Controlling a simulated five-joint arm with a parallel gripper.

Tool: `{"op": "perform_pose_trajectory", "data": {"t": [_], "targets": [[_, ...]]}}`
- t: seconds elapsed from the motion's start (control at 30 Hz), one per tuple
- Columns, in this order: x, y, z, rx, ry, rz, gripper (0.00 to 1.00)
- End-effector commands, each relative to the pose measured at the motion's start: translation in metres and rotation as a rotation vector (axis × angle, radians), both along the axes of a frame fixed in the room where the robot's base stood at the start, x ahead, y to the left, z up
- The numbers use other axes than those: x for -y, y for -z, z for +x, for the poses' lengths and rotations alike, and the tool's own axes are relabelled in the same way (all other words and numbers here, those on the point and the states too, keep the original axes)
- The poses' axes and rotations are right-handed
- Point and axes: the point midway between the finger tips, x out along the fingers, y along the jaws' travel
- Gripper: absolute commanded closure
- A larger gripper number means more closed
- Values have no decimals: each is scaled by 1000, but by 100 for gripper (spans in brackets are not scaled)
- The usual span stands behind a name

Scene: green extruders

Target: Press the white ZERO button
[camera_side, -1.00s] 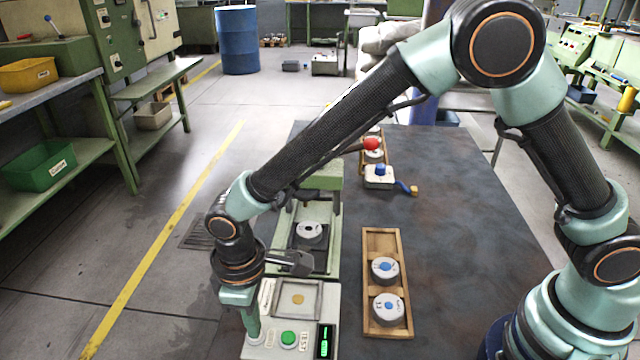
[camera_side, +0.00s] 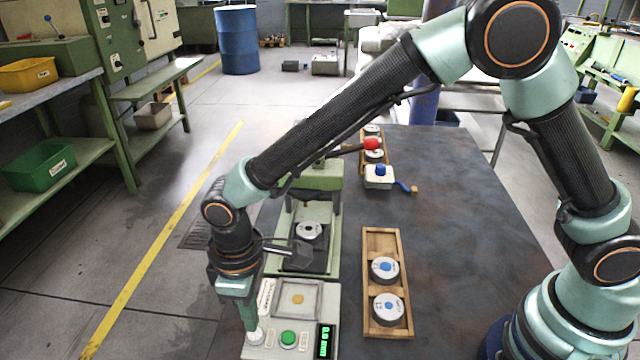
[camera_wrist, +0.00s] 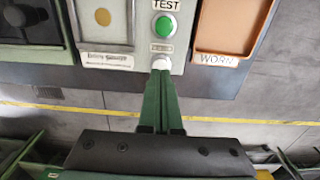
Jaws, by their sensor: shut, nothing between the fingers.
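The white ZERO button (camera_side: 256,338) is on the front left corner of the pale panel, left of the green TEST button (camera_side: 288,338). It also shows in the wrist view (camera_wrist: 148,62), partly covered by the fingertips. My gripper (camera_side: 251,326) is shut and empty, pointing down with its tips at the button. In the wrist view the closed fingers (camera_wrist: 160,72) end at the button's edge. I cannot tell whether they touch it or hover just above. The green display (camera_side: 325,341) right of the TEST button seems to read 0.0 mm.
Behind the panel stands the green press (camera_side: 318,178) with a round part (camera_side: 309,231) and a red-knobbed lever (camera_side: 371,144). A wooden tray (camera_side: 369,245) with two round parts lies to the right. The wrist view shows an orange WORN tray (camera_wrist: 232,25) beside the panel.

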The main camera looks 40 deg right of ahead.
Motion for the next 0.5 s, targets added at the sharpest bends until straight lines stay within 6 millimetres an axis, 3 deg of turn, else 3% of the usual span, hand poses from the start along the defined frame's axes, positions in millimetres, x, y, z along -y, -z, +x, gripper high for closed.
{"op": "perform_pose_trajectory", "data": {"t": [0.2,0.5], "targets": [[-3,-53,3,11,0,10,100],[-3,-100,3,10,0,8,100]]}}
